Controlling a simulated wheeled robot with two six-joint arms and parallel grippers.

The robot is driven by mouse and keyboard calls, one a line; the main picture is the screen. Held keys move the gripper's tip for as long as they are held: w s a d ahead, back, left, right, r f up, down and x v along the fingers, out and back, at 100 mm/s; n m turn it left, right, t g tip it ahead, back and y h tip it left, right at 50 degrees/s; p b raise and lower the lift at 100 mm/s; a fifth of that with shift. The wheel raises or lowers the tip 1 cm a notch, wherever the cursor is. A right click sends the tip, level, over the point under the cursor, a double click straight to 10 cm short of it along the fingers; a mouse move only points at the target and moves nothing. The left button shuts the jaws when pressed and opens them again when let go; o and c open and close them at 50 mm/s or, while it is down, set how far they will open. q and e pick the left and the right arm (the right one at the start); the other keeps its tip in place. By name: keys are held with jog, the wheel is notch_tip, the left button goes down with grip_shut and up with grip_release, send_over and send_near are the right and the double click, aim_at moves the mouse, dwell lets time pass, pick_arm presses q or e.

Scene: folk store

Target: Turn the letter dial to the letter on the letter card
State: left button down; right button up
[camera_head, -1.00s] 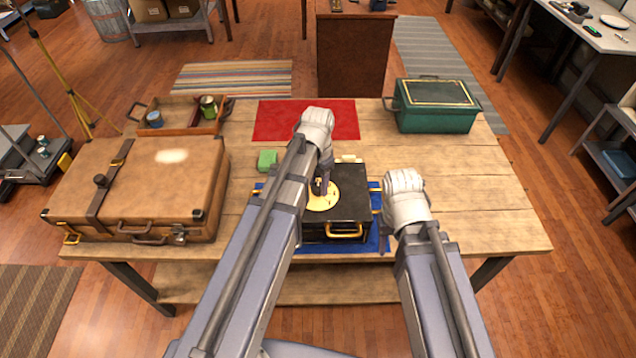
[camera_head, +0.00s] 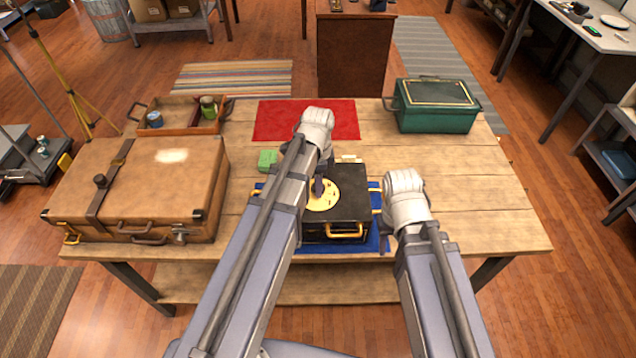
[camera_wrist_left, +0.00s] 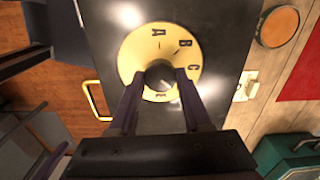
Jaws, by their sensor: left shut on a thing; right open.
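The letter dial is a pale yellow disc (camera_head: 327,198) on top of a black box (camera_head: 350,190); it also shows in the left wrist view (camera_wrist_left: 135,47). Letters A, B and C are readable along its upper and right side there; a lower letter is partly hidden. My left gripper (camera_head: 320,190) points down and is shut on the dark centre knob (camera_wrist_left: 158,73), with one finger on each side. Which letter the knob points to is unclear. A small cream piece (camera_head: 348,158) behind the box may be the letter card; no letter is readable. My right gripper (camera_head: 385,228) is open and empty, right of the box.
The box stands on a blue mat (camera_head: 378,240). The table's right side is clear.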

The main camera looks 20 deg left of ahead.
pick_arm(q)
jog(key=shift+m, duration=0.4)
jog(key=shift+c, duration=1.7)
grip_release()
jog(key=shift+r, duration=0.15)
notch_tip(320, 180, up, 8)
jog(key=p, duration=0.8)
jog(key=shift+f, duration=0.2)
jog(key=shift+f, duration=0.1)
